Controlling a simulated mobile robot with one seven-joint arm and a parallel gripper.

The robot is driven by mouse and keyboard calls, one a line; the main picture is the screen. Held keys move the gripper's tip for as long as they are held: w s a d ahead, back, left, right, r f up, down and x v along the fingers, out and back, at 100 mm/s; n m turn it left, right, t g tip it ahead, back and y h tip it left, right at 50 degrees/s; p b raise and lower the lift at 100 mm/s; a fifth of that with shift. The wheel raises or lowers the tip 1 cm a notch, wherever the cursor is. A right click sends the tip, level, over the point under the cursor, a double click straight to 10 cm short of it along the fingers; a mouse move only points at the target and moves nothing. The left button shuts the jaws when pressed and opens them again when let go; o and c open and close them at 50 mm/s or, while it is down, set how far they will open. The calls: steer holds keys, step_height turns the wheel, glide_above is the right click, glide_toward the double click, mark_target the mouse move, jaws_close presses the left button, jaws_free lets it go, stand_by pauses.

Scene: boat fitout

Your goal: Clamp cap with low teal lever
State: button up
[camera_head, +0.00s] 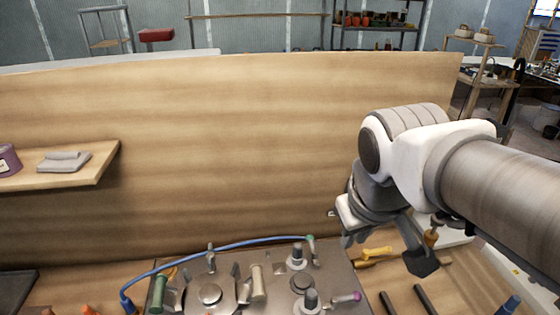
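A grey metal plate (235,263) at the bottom centre carries several clamps and round fittings. A green-teal handle (160,292) stands at its left edge. A smaller teal-tipped lever (311,239) is at its back right. I cannot tell for sure which is the low teal lever. A flat round metal cap (210,293) sits near the teal handle, and another round disc (302,282) is further right. My gripper (385,254) is open, its fingers apart, to the right of the plate and above the bench. It appears clear of both teal handles; nothing visible is held.
A yellow tool (376,253) lies right. A wooden panel (220,150) rises behind, with a shelf (85,178) at left.

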steer(key=w+n, duration=0.1)
steer(key=w, duration=0.2)
steer(key=w+a+f+n+g+h, duration=0.1)
steer(key=w+n, duration=0.1)
steer(key=w, duration=0.1)
steer(key=w+n+g, duration=0.1)
steer(key=w+n, duration=0.1)
steer(key=w, duration=0.1)
steer(key=shift+w+a+f+h+p, duration=0.25)
steer(key=shift+a+h+p, duration=0.05)
steer(key=shift+a+p, duration=0.1)
jaws_close()
steer(key=n+g+h+p, duration=0.2)
steer(key=n+h, duration=0.1)
steer(key=n, duration=0.8)
glide_above(288, 254)
steer(key=a, duration=0.4)
step_height(288, 254, down, 20)
steer(key=f, duration=0.1)
steer(key=shift+s+a+f+n, duration=0.1)
steer(key=shift+a+f+n, duration=0.25)
steer(key=shift+f+n, duration=0.05)
